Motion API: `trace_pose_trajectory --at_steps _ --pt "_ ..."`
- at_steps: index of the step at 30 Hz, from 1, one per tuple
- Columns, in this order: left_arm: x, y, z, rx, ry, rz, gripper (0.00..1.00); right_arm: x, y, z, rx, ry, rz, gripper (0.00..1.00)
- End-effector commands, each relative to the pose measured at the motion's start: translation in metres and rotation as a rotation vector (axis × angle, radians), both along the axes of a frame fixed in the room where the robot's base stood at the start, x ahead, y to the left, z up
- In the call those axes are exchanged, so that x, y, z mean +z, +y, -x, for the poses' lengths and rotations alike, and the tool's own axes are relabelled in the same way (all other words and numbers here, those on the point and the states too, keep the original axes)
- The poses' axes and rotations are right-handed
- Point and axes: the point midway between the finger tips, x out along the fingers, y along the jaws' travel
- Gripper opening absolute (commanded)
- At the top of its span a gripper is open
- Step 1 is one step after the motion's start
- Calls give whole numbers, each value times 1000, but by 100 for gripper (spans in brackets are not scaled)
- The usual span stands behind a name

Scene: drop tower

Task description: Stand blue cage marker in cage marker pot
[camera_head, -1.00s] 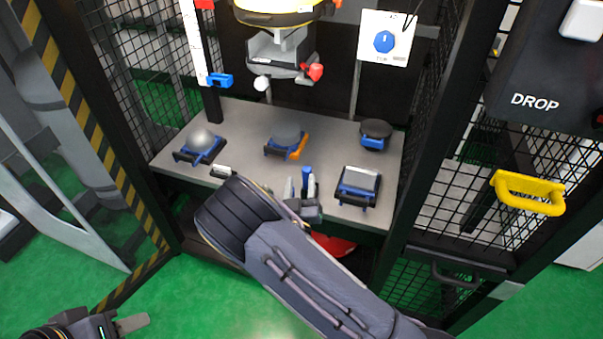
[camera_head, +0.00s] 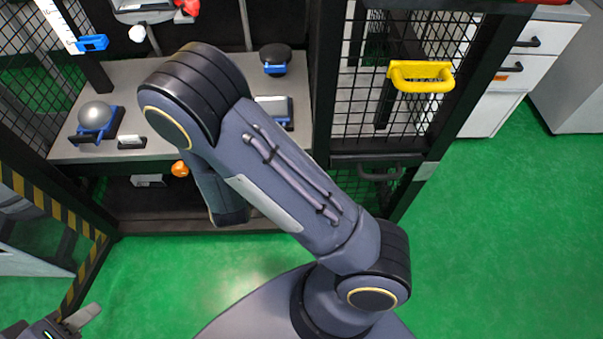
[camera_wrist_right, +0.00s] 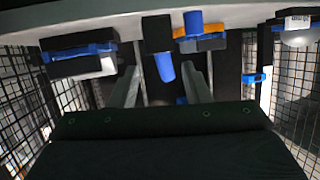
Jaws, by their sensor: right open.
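A blue cylinder (camera_wrist_right: 164,68), which looks like the cage marker, shows between the finger tips of my right gripper (camera_wrist_right: 160,70) in the right wrist view. Its far end meets a dark block (camera_wrist_right: 157,34); I cannot tell whether this is the pot. The fingers stand apart with a gap on each side of the cylinder. A second blue piece (camera_wrist_right: 193,22) shows beyond, beside an orange and blue cradle (camera_wrist_right: 200,42). In the head view my right arm hides its gripper, the marker and any pot. My left gripper (camera_head: 80,318) is at the lower left, away from the bench; its opening is unclear.
The grey bench (camera_head: 75,150) carries a silver ball on a blue cradle (camera_head: 97,118), a black disc (camera_head: 275,54) and a flat plate (camera_head: 272,105). Black mesh and frame posts bound it. A yellow handle (camera_head: 420,76) is at the right. Green floor (camera_head: 500,230) is clear.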

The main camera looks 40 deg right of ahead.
Motion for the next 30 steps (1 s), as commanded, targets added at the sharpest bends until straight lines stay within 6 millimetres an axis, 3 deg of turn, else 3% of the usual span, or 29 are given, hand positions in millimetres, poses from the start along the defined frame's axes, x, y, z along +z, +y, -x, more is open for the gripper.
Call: trace_pose_trajectory --at_steps 3,8,14,18,24,27,30 --pt "0 0 0 0 0 0 36 18 0 1 28 132 -275 43" --pt "0 0 0 0 0 0 36 60 6 20 158 263 -543 43" --pt "0 0 0 0 0 0 36 123 -1 75 362 372 -688 43" --pt "0 0 0 0 0 0 36 153 -16 133 473 445 -670 43" --pt "0 0 0 0 0 0 36 162 -41 215 517 571 -553 43" --pt "0 0 0 0 0 0 36 160 -50 241 503 621 -509 43" --pt "0 0 0 0 0 0 36 157 -54 254 494 651 -486 43"
